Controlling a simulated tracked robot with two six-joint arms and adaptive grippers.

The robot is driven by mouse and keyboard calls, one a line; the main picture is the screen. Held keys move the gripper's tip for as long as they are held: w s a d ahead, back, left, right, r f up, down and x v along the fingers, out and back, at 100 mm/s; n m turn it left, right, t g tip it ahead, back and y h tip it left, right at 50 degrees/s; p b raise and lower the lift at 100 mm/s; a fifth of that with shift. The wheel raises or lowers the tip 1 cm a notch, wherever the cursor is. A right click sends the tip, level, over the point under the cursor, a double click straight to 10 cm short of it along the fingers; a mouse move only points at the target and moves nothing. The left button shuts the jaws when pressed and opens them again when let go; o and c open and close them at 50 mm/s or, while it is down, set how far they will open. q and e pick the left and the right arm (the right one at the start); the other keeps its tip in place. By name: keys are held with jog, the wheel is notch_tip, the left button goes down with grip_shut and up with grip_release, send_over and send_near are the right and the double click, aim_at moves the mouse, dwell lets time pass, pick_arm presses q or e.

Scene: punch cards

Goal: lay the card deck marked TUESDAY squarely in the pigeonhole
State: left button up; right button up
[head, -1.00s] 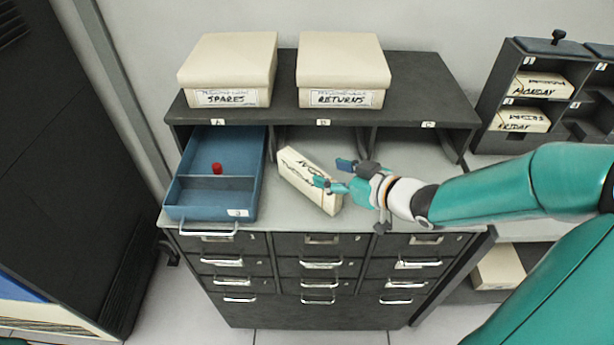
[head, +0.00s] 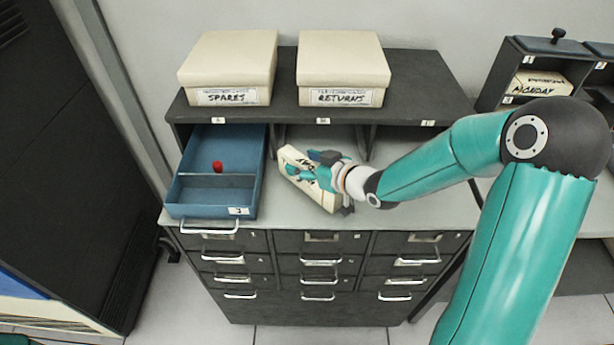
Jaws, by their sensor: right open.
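A cream card deck (head: 320,198) lies askew on the grey cabinet top, right of the blue drawer; its black lettering is partly covered, so I cannot read the whole word. My right gripper (head: 308,166) is open, its fingers over the deck's upper part; I cannot tell whether they touch it. The pigeonhole rack (head: 514,63) stands at the right, with a deck marked MONDAY (head: 541,84) in its upper left compartment. My right arm hides the rack's lower part. My left gripper is out of view.
A blue drawer (head: 187,165) holding a red object (head: 217,166) sits left of the deck. Boxes marked SPARES (head: 229,62) and RETURNS (head: 342,62) stand on the dark shelf (head: 425,85) above. The cabinet top's front right is partly clear.

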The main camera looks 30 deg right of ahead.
grip_shut()
jog(key=shift+r, duration=0.15)
dwell(0.4)
